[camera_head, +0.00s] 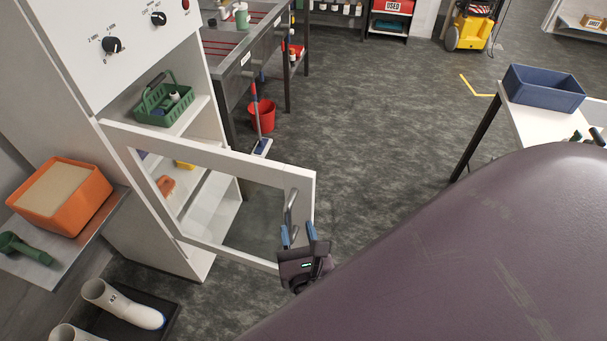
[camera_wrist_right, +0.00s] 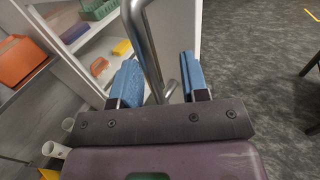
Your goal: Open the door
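The door (camera_head: 230,158) is a white frame with a clear pane, on the white cabinet (camera_head: 155,225) at the left. It stands swung out from the cabinet, with shelves visible behind it. Its bent metal handle (camera_head: 290,208) is on the free edge; the handle also shows in the right wrist view (camera_wrist_right: 142,45). My right gripper (camera_head: 298,231) is at the handle's lower part, its blue fingers apart. In the wrist view the handle passes between the fingers (camera_wrist_right: 158,78), with gaps visible. My left gripper is not in view.
Inside the cabinet is a green basket (camera_head: 163,104). An orange bin (camera_head: 62,197) sits on a side shelf at the left, above white boots (camera_head: 125,304). A red bucket (camera_head: 262,115) and a table with a blue bin (camera_head: 543,88) stand beyond. The middle floor is clear.

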